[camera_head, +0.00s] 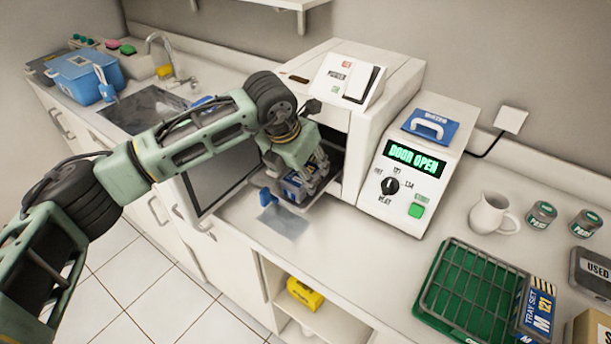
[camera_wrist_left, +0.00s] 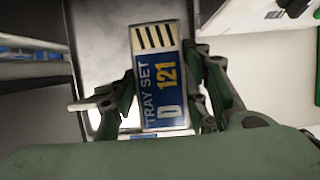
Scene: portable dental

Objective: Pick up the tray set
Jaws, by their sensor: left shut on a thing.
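The tray set (camera_wrist_left: 158,80) is a blue-and-white pack labelled "TRAY SET D 121", with yellow numbers. In the left wrist view it lies between the fingers of my left gripper (camera_wrist_left: 160,110), which is shut on it. In the head view my left gripper (camera_head: 312,182) reaches into the open front of the white sterilizer (camera_head: 375,110). The pack (camera_head: 296,190) shows there only partly, behind the fingers, at the chamber mouth. The sterilizer's panel reads "DOOR OPEN". My right gripper is in neither view.
The open door (camera_head: 232,170) hangs left of the chamber, close to my left arm.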

